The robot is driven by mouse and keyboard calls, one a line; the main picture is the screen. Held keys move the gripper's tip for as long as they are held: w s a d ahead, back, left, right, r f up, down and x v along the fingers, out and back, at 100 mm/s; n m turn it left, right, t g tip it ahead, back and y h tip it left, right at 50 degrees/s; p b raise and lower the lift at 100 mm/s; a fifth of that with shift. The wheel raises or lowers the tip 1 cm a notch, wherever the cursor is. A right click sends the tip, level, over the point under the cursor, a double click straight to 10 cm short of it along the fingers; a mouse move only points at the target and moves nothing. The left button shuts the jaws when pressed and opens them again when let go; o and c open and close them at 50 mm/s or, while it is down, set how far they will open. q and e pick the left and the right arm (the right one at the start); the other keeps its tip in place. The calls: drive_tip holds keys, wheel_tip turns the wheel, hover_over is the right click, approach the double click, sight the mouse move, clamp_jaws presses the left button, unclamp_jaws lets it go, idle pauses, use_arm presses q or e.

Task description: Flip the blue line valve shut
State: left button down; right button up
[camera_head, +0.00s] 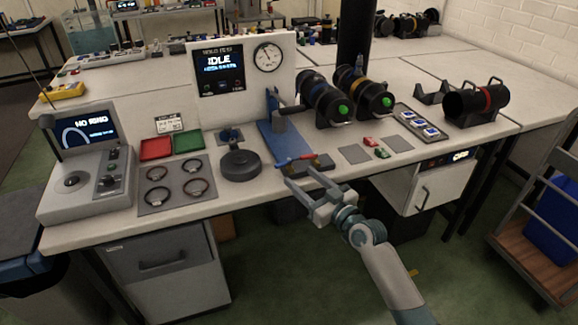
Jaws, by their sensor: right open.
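What looks like the blue line valve (284,163) is at the front edge of the bench. It has a small bar handle with a blue left end and a red right end, lying roughly level. Beside it is a dark block (315,165) with a yellowish part on top. My right gripper (309,183) reaches up from the lower right, just in front of the valve and bench edge. Its two fingers are apart, with nothing between them. It appears clear of the handle. My left gripper is not in view.
A test panel (221,73) reads IDLE. A round dark stand (241,165) is at left, and red and green parts (377,148) are at right.

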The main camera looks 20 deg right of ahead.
sight(285, 164)
drive_tip(key=x, duration=0.5)
drive_tip(key=shift+w+a, duration=0.15)
drive_tip(key=shift+w, duration=0.15)
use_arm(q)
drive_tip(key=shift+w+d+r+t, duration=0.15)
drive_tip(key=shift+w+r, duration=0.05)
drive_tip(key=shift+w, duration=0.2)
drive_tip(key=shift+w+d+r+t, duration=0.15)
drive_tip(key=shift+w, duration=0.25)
use_arm(e)
drive_tip(key=shift+w+a, duration=0.25)
drive_tip(key=shift+w, duration=0.45)
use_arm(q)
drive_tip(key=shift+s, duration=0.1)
